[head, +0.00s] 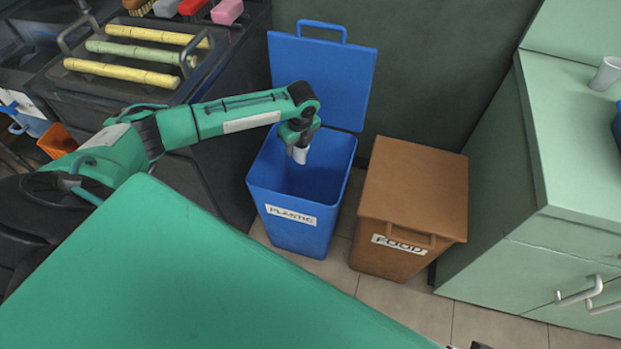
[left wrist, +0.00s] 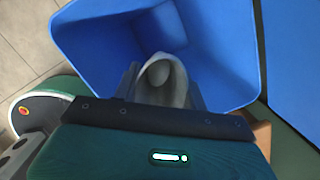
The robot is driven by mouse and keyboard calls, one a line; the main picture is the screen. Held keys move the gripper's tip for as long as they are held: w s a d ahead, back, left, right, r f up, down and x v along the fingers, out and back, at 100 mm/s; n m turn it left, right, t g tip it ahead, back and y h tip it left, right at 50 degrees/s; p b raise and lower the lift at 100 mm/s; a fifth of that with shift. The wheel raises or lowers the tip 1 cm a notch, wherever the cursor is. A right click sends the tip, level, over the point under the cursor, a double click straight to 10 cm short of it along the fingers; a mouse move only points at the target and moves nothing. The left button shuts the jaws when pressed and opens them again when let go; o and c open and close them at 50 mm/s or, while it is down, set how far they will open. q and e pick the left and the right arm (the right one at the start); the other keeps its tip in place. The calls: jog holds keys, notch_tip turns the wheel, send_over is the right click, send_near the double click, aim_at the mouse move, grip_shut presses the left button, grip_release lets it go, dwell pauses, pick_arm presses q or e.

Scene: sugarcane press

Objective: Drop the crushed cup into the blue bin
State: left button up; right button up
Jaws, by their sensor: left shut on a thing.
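The blue bin (head: 297,215) labelled PLASTIC stands on the floor with its lid (head: 322,80) swung up and open. My left gripper (head: 300,150) points down over the bin's mouth. It is shut on the crushed cup (head: 300,155), a small whitish piece. In the left wrist view the crushed cup (left wrist: 164,80) sits between the fingers, with the inside of the blue bin (left wrist: 105,45) below and around it. The part of the cup within the fingers is hidden. My right gripper is not in view.
A brown bin (head: 415,190) labelled FOOD stands shut just right of the blue bin. A green counter (head: 580,150) with a white cup (head: 607,74) is at the right. A dark unit with a tray of cane sticks (head: 140,50) is at the upper left.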

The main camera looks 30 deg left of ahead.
pick_arm(q)
jog(key=shift+f, duration=0.15)
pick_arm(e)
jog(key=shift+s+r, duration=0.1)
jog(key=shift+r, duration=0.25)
pick_arm(q)
jog(key=o, duration=1)
jog(key=shift+r, duration=0.2)
jog(key=r, duration=0.4)
jog(key=d+r+p, duration=0.1)
jog(key=r, duration=0.4)
jog(key=d+r+p, duration=0.1)
jog(key=r, duration=0.3)
jog(key=shift+s+r, duration=0.15)
jog(key=shift+s, duration=0.25)
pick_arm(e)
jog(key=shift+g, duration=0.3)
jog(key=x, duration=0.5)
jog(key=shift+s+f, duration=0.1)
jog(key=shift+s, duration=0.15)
